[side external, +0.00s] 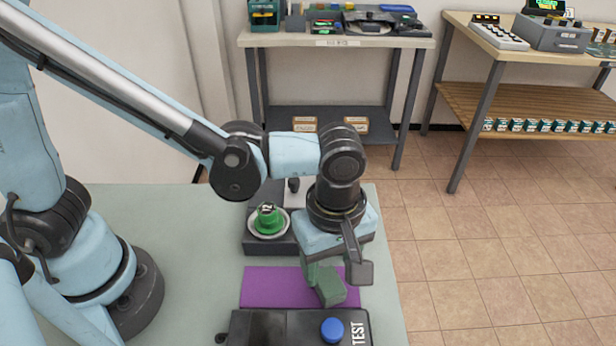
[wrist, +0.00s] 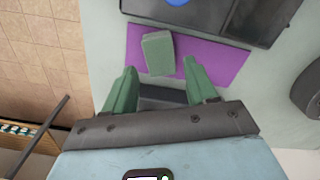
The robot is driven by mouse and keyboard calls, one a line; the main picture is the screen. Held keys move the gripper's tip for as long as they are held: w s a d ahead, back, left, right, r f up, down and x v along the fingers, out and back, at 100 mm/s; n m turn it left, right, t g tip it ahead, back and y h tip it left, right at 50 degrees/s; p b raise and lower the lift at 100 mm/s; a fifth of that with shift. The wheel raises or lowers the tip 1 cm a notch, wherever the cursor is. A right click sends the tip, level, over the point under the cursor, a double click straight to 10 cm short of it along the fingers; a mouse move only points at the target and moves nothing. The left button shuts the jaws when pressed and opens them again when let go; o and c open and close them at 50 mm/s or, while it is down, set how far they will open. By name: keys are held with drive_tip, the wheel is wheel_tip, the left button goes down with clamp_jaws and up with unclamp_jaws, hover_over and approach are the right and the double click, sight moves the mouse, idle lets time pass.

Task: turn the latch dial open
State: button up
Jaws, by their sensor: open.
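A green round piece (side external: 268,220) with a small dark-and-white marking sits in a pale round dish on a dark base (side external: 262,246). It looks like a dial, but I cannot confirm that it is the latch dial. A blue round knob (side external: 332,330) sits on a black box marked TEST at the bottom edge; part of it shows in the wrist view (wrist: 177,2). My gripper (wrist: 162,82) is open with green fingers, nothing held. It points down to the right of the green piece, near the purple mat.
A green block (wrist: 158,53) lies on the purple mat (side external: 270,286) (wrist: 222,60), beyond my fingertips in the wrist view. The black box (side external: 270,325) stands beside the mat. The pale table (side external: 180,240) is clear to the left. Workbenches (side external: 330,40) stand behind, across the tiled floor.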

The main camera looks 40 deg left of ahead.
wheel_tip(320, 180, down, 4)
drive_tip(key=shift+r, duration=0.1)
drive_tip(key=r, duration=0.4)
drive_tip(key=shift+s+r, duration=0.3)
drive_tip(key=shift+r, duration=0.05)
drive_tip(key=s+d+r, duration=0.3)
drive_tip(key=s+r, duration=0.3)
drive_tip(key=s, duration=0.4)
drive_tip(key=shift+s+d+r, duration=0.25)
drive_tip(key=shift+s+r, duration=0.05)
drive_tip(key=m+t+h, duration=0.2)
drive_tip(key=m+t, duration=0.1)
drive_tip(key=m, duration=0.3)
approach(329, 281)
drive_tip(key=w+a+r, duration=0.2)
drive_tip(key=a+r, duration=0.1)
drive_tip(key=a, duration=0.3)
drive_tip(key=w+a+m+t+y, duration=0.1)
drive_tip(key=a+m+t, duration=0.1)
drive_tip(key=a, duration=0.5)
drive_tip(key=w+a+m+t+y, duration=0.1)
drive_tip(key=w+a+m+t, duration=0.1)
drive_tip(key=a+m, duration=0.3)
drive_tip(key=a+r, duration=0.1)
drive_tip(key=a, duration=0.2)
drive_tip(key=shift+w+m, duration=0.3)
drive_tip(key=shift+w, duration=0.05)
